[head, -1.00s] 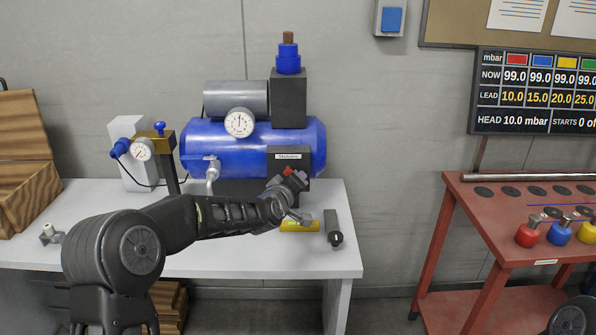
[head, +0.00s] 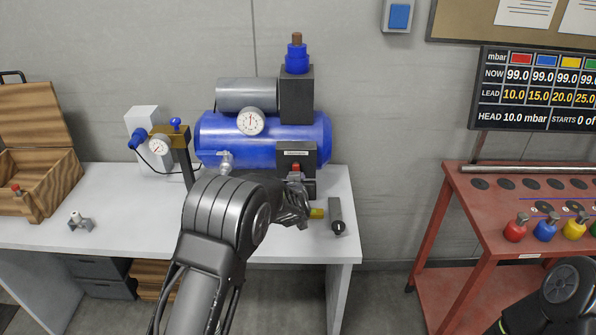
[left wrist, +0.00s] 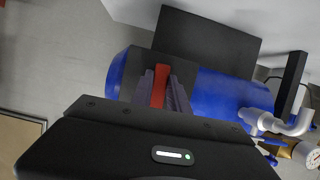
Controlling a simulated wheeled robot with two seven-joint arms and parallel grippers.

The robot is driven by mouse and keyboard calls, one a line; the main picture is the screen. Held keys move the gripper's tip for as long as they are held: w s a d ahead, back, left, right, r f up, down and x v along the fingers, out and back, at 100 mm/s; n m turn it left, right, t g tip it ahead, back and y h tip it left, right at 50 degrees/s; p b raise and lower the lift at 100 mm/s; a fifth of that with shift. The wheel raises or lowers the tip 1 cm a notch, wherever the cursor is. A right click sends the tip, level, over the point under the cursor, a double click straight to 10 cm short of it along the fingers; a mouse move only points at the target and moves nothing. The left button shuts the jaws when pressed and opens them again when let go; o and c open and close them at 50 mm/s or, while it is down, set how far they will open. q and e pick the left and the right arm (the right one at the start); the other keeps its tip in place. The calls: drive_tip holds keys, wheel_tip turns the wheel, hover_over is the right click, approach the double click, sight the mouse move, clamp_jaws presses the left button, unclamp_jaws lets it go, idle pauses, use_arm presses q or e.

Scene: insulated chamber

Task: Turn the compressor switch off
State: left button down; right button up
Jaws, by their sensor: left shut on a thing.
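The compressor (head: 215,130) is a blue tank with a grey motor on top, on the white table. A dark switch box (head: 283,160) with a pale label sits at its front right. The red switch (head: 296,167) sticks out of the box, partly hidden by my left gripper (head: 297,177). In the left wrist view, the red switch (left wrist: 159,84) stands between the two fingers of my left gripper (left wrist: 162,90), which are shut on it. The dark box (left wrist: 190,62) is just behind it. My right gripper is out of the head view.
A yellow object (head: 317,214) and a dark tool (head: 336,215) lie right of my left gripper on the white table (head: 120,225). A gauge regulator (head: 160,145) stands left of the compressor. A wooden box (head: 50,180) is far left. A red bench (head: 470,215) with coloured weights stands right.

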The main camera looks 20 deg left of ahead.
use_arm(q)
drive_tip(key=shift+a, duration=0.1)
idle(0.5)
drive_tip(key=c, duration=1.3)
unclamp_jaws()
drive_tip(key=b+v, duration=0.1)
drive_tip(key=v, duration=0.6)
drive_tip(key=shift+s+r, duration=0.1)
drive_tip(key=shift+s, duration=0.25)
